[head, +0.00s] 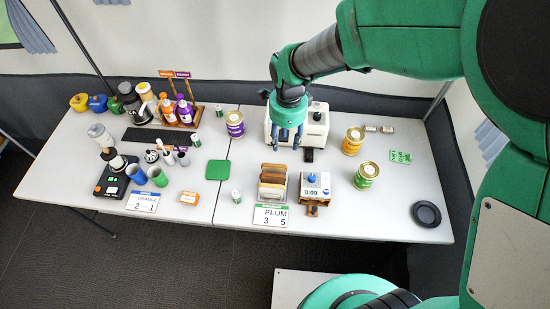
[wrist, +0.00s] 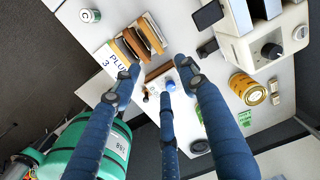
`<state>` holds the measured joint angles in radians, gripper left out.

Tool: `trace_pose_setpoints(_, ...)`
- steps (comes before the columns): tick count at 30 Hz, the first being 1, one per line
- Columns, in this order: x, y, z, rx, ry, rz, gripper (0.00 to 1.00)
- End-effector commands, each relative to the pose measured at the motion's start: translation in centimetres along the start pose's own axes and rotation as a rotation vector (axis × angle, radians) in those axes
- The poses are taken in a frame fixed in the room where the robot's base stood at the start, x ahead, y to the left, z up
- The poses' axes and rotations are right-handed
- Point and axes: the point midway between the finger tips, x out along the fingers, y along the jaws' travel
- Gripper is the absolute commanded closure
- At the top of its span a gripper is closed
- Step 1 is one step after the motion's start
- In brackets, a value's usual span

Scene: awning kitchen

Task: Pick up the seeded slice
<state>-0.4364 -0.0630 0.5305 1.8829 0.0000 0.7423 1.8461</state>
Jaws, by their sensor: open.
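Several bread slices (head: 273,174) stand on edge in a rack (head: 263,197) behind the PLUM card on the table's right half. They also show in the wrist view (wrist: 140,38), tan and brown. I cannot tell which one is seeded. My gripper (head: 288,142) has blue fingers and hangs pointing down, above and behind the rack, in front of the white toaster. In the wrist view my gripper (wrist: 160,72) has its fingers spread, with nothing between them. The slices lie just beyond the fingertips there, apart from them.
A white toaster (head: 318,127) stands behind the rack. A small device (head: 315,184) with a blue knob is right of it, and the PLUM card (head: 270,216) is in front. A green mat (head: 218,169) lies left. The front right tabletop is mostly clear.

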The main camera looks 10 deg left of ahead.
Motion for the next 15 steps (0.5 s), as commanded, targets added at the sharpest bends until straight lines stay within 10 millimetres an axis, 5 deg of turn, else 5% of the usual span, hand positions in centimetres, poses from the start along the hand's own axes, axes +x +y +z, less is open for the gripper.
trace_pose_setpoints(6,3.7,-0.3,2.5,0.132,0.014,0.040,0.57)
trace_pose_setpoints(15,4.4,-0.3,3.0,0.163,0.017,0.046,0.57)
